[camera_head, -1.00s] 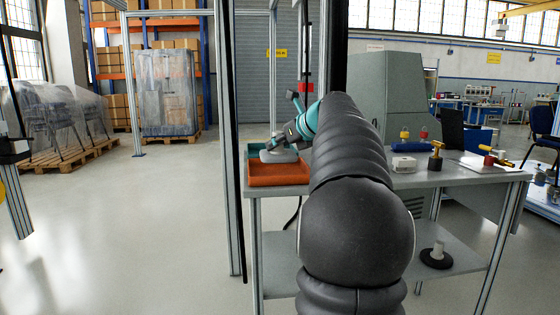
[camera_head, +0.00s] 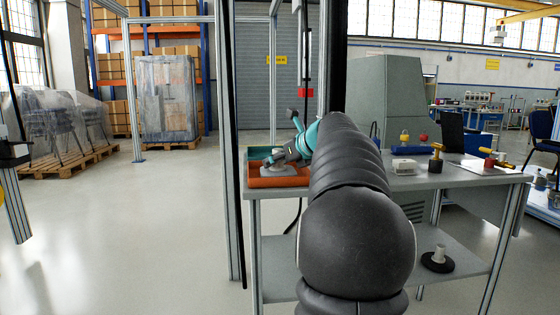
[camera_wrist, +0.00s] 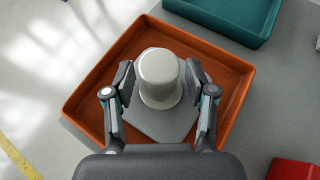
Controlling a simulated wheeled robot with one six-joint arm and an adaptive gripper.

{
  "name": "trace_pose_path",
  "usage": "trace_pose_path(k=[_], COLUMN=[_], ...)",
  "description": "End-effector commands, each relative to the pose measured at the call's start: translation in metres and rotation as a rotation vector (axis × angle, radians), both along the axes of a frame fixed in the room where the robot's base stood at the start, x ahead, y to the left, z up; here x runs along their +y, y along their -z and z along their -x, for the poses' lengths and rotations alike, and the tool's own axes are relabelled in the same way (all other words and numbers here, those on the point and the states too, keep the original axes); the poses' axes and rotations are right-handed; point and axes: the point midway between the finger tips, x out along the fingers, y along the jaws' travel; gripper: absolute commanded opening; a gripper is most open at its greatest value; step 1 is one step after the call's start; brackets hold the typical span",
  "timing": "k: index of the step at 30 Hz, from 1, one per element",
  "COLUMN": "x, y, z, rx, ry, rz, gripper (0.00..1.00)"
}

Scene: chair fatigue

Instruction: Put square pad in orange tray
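The square pad, a grey plate with a pale round knob, lies inside the orange tray in the wrist view (camera_wrist: 160,122), apparently flat on its floor. It also shows in the head view (camera_head: 279,170). The orange tray (camera_wrist: 88,92) is on the table's left end in the head view (camera_head: 262,183). My gripper (camera_wrist: 161,80) has its fingers on either side of the knob, with narrow gaps visible, so it looks open. In the head view my gripper (camera_head: 288,158) is low over the tray, and my arm hides the tray's right part.
A teal tray (camera_wrist: 228,22) stands behind the orange tray. A red object (camera_wrist: 293,169) is to the right in the wrist view.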

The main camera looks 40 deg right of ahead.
Motion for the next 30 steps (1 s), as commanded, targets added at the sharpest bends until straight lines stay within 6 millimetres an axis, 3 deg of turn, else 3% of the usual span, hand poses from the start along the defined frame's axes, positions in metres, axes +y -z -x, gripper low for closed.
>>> trace_pose_path(k=[11,24,30], x=[0.000,-0.003,-0.004], y=[-0.007,-0.047,-0.058], z=[0.007,0.079,0.099], rx=[-0.001,-0.001,-0.001], ry=[0.000,0.002,0.001], rz=[0.000,0.000,0.000], gripper=[0.56,0.56,0.56])
